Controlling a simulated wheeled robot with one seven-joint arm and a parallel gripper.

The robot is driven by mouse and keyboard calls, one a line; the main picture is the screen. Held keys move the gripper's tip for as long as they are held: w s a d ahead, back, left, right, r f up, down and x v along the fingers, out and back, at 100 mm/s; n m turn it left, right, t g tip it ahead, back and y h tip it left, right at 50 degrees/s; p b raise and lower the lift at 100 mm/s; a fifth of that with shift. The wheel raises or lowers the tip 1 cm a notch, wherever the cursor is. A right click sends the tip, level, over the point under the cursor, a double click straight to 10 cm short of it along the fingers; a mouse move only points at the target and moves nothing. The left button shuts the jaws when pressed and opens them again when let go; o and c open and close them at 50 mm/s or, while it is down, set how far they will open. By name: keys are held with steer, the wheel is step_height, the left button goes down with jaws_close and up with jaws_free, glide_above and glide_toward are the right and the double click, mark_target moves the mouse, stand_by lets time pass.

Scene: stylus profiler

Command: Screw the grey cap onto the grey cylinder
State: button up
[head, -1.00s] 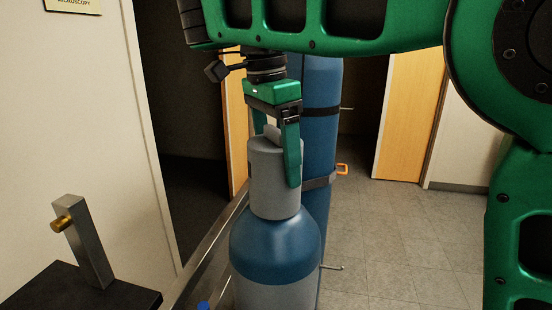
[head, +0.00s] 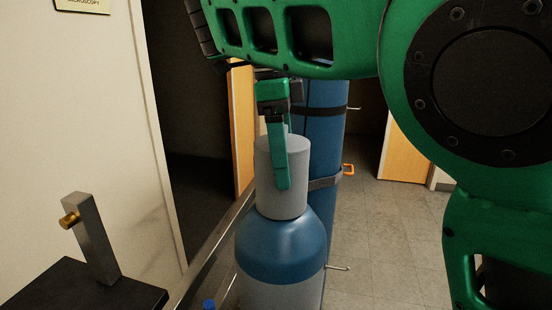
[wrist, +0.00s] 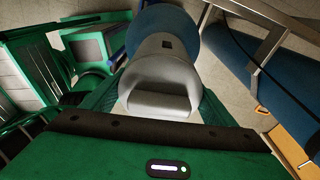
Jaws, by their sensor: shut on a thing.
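The grey cap (head: 298,176) sits upright on top of the cylinder (head: 268,285), which has a blue shoulder and a grey body. The cap's lower rim meets the blue shoulder; whether the thread is engaged cannot be seen. My gripper (head: 281,180) points down and is shut on the cap, one green finger lying across its near side.
A tall blue cylinder (head: 325,135) with straps stands close behind. A metal rail (head: 212,248) runs along the left. A dark table with a metal post (head: 92,235) and brass knob is at the lower left. Tiled floor (head: 385,235) is open at right.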

steer(key=shift+w+d+r+m, duration=0.1)
steer(key=shift+r+m, duration=0.05)
steer(key=shift+m, duration=0.45)
steer(key=shift+c, duration=0.9)
steer(key=m, duration=0.6)
steer(key=shift+r+m+g+y, duration=0.1)
steer(key=shift+m+g+y, duration=0.2)
steer(key=shift+g, duration=0.1)
steer(key=o, duration=1.7)
steer(key=shift+o, duration=0.8)
steer(key=shift+s, duration=0.2)
steer(key=shift+c, duration=0.3)
steer(key=shift+w+a+r, duration=0.15)
steer(key=shift+r, duration=0.95)
steer(key=shift+w+a+r, duration=0.1)
steer(key=shift+r, duration=1.05)
steer(key=shift+w+a+r, duration=0.15)
steer(key=shift+r, duration=0.95)
